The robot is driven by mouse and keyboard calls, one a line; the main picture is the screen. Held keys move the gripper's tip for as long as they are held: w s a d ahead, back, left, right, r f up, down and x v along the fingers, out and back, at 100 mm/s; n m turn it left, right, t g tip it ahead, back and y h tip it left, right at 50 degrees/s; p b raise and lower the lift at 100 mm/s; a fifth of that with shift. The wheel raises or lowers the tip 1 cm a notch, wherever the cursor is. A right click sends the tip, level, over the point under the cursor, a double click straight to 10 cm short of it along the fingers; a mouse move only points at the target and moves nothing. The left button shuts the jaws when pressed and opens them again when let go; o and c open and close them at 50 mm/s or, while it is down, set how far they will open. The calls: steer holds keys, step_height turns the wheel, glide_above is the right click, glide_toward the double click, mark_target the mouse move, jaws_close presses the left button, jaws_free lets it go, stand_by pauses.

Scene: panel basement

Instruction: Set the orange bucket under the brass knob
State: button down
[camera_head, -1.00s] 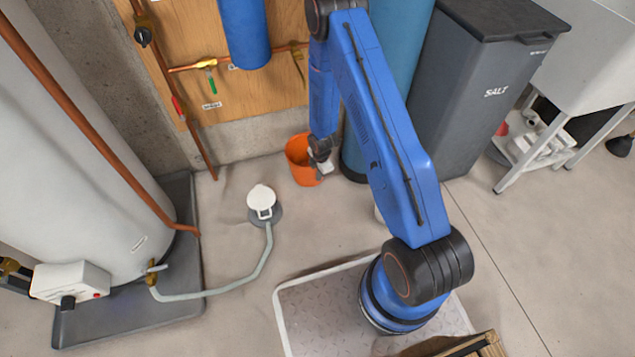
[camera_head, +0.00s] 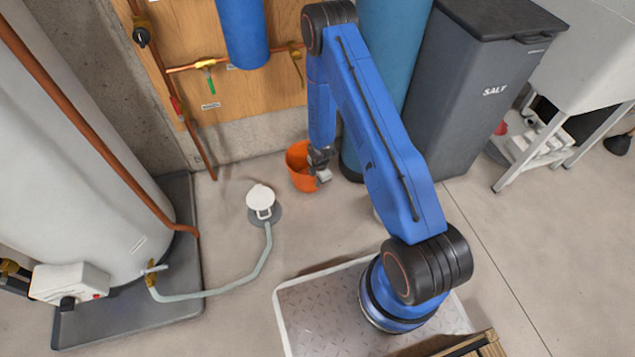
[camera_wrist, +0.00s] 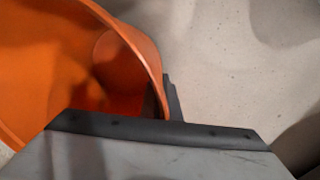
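The orange bucket (camera_head: 298,172) is near the foot of the wooden panel, left of the blue cylinder. My gripper (camera_head: 321,168) is at the bucket's right rim. In the wrist view the bucket (camera_wrist: 35,65) fills the left side. Its rim runs down to my gripper (camera_wrist: 162,100), with a dark finger close against the outside of the wall; the gripper seems shut on the rim. The other finger is mostly hidden. A brass-coloured valve handle (camera_head: 297,62) is on the panel's pipe, above the bucket; I cannot tell if it is the named knob.
Other panel valves have a green handle (camera_head: 210,82), a red handle (camera_head: 177,106) and a black knob (camera_head: 142,37). A white-capped floor drain (camera_head: 260,199) with a hose is left of the bucket. The blue cylinder (camera_head: 392,60) and salt bin (camera_head: 470,100) stand right.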

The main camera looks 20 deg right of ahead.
steer(key=c, duration=2)
jaws_free()
